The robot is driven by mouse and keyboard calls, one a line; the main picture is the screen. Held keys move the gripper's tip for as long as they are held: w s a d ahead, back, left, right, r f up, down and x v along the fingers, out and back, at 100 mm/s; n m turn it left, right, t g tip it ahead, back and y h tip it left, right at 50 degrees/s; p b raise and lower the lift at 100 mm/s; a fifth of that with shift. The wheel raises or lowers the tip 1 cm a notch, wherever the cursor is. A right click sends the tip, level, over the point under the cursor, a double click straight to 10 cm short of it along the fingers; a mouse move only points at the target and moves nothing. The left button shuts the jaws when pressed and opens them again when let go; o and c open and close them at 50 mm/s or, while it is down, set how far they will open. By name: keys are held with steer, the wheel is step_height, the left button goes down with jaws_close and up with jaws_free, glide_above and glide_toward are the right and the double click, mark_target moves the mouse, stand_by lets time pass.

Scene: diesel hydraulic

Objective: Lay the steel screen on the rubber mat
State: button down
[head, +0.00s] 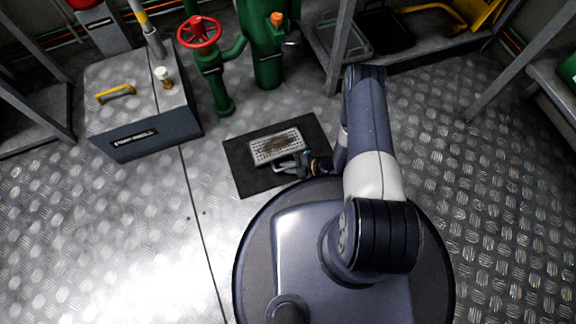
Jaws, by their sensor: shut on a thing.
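The steel screen (279,146) is a pale perforated rectangle with a brownish, dirty-looking middle. It shows over the dark rubber mat (240,175), inside the mat's outline. I cannot tell whether it touches the mat or is held just above it. My gripper (291,164) is at the screen's near edge, shut on it. The fingertips are small and partly hidden by the gripper body. My arm comes in from the right, and the mat's near right part is hidden behind it and my base.
A grey box with a yellow handle (116,93) stands to the left. Green pipes with a red valve wheel (199,32) rise behind the mat. A metal rack leg (340,50) stands at the back right. The tread-plate floor (120,240) is clear at the left and right.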

stand_by(0.3)
steer(key=c, duration=1.4)
jaws_free()
